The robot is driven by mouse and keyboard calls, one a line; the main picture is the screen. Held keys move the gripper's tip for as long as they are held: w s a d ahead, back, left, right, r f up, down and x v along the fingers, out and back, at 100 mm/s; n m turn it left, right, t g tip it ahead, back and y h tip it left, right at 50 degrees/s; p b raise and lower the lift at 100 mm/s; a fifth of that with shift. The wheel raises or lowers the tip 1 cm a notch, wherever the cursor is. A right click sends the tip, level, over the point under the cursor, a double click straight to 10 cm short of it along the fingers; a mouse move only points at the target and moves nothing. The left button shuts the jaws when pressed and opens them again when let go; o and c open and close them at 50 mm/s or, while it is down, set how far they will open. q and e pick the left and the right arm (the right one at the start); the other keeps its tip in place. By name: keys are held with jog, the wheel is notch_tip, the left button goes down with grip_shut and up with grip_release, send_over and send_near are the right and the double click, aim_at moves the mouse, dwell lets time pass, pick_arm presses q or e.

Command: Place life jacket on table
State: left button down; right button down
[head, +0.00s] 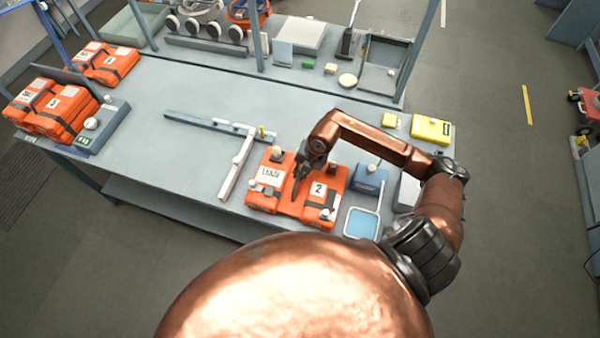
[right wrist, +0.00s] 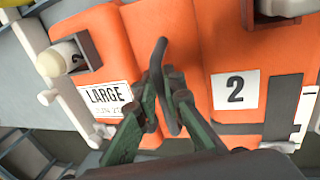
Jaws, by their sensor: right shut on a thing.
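The orange life jacket (head: 322,205) lies flat at the front edge of the grey table (head: 205,100). It bears a "LARGE" label and a white "2" patch. In the right wrist view the orange jacket (right wrist: 200,30) fills most of the picture. My right gripper (head: 297,186) is over its middle, fingers pointing down. In the wrist view the gripper (right wrist: 168,88) is shut around a dark strap loop (right wrist: 160,55) between the two orange panels. Whether the jacket is raised off the table cannot be told. My left gripper is not in view.
Orange packs (head: 55,108) stand at the table's left end. A blue box (head: 370,178), a blue-lined tray (head: 361,224) and a yellow case (head: 431,130) are on the right. The table's middle is mostly clear.

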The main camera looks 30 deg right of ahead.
jog(key=c, duration=2)
grip_release()
jog(key=shift+c, duration=0.2)
jog(key=b+v, duration=0.1)
jog(key=v, duration=1.1)
jog(key=shift+b, duration=0.3)
jog(key=shift+a, duration=0.1)
